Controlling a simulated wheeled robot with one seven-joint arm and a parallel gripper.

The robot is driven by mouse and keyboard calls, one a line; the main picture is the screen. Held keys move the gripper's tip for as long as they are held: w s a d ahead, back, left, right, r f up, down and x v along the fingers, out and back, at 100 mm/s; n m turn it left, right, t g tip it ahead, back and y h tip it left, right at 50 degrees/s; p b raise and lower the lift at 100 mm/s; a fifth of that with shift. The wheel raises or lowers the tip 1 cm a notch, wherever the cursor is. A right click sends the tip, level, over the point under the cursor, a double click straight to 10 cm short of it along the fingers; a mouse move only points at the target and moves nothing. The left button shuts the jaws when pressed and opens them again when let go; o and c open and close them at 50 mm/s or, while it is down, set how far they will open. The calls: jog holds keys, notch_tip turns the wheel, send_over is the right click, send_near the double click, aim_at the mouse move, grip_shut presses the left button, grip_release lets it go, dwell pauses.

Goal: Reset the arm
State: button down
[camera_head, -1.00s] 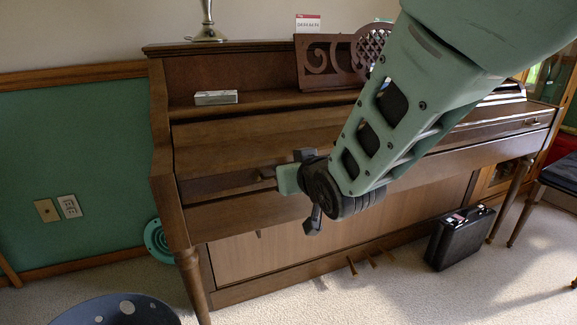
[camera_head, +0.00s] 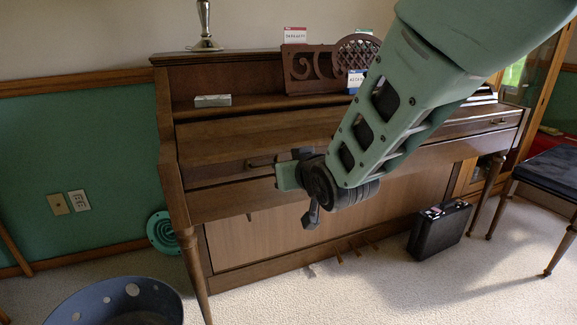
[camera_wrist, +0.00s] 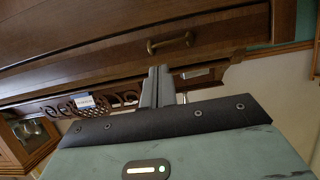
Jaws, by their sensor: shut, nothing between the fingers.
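My arm reaches in from the upper right in the head view and hangs in front of the upright piano (camera_head: 300,225). The end of my arm shows near the piano's keyboard cover, but its fingertips are hidden there. In the wrist view my gripper (camera_wrist: 162,72) is shut, its two fingers together with nothing between them. Beyond the fingertips is the piano's wooden front with a brass handle (camera_wrist: 170,42). I see a gap between the fingertips and the handle in that picture.
A black case (camera_head: 438,230) stands on the carpet at the piano's right. A dark stool (camera_head: 550,172) is at the far right. A blue spotted bin (camera_head: 115,300) is at the front left. Open carpet lies before the piano.

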jog(key=s+d+f+n+g+h, duration=0.15)
jog(key=s+d+g, duration=0.25)
jog(key=s, duration=0.7)
jog(key=s+d+f+n+g+h, duration=0.15)
jog(key=s+d+g, duration=0.3)
jog(key=s, duration=0.75)
jog(key=s+d+f+n+g+h, duration=0.15)
jog(key=s+d+g, duration=0.3)
jog(key=s, duration=0.65)
notch_tip(320, 180, up, 29)
jog(key=a+m+p, duration=0.1)
jog(key=p, duration=2.8)
jog(key=shift+w+f+p, duration=0.15)
jog(key=shift+p, duration=0.2)
